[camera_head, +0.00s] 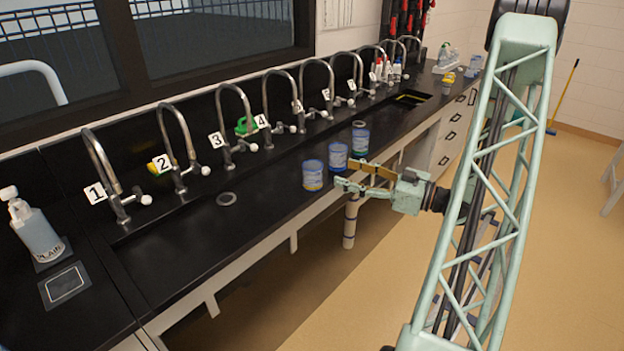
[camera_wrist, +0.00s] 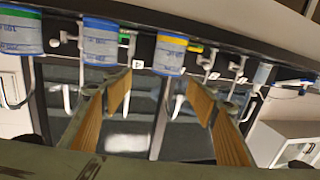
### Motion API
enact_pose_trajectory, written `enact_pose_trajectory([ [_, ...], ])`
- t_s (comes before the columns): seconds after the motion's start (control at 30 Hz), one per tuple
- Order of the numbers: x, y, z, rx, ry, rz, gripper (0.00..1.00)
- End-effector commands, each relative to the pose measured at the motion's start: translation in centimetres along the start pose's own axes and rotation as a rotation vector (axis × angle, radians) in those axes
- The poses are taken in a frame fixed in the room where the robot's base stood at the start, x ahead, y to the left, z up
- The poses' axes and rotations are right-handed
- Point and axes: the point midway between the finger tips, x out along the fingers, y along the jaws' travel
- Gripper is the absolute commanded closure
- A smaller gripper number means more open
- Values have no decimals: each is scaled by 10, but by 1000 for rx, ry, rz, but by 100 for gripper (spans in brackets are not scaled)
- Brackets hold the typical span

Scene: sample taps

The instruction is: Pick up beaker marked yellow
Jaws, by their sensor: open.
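The beaker marked yellow (camera_head: 313,174) stands upright near the front edge of the black bench, a blue-labelled cup with a yellow band at its base. It also shows upside down in the wrist view (camera_wrist: 170,53). My gripper (camera_head: 345,173) is open and empty at the bench's front edge, to the right of this beaker. In the wrist view the fingertips (camera_wrist: 158,78) are spread, with the yellow-marked beaker beyond them, slightly right of centre. Nothing is between the fingers.
A blue-marked beaker (camera_head: 338,155) and a green-marked beaker (camera_head: 360,142) stand close by, farther along the bench (camera_head: 262,208). A row of numbered taps (camera_head: 103,175) lines the back.

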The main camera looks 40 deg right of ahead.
Motion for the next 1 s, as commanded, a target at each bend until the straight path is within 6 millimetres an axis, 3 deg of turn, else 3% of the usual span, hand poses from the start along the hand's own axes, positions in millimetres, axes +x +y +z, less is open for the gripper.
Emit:
enact_pose_trajectory([
  [0.2,-9,-12,11,46,20,-10,47],
  [0.63,-9,-14,12,50,22,-12,47],
  [1.0,10,-15,12,50,22,-14,47],
])
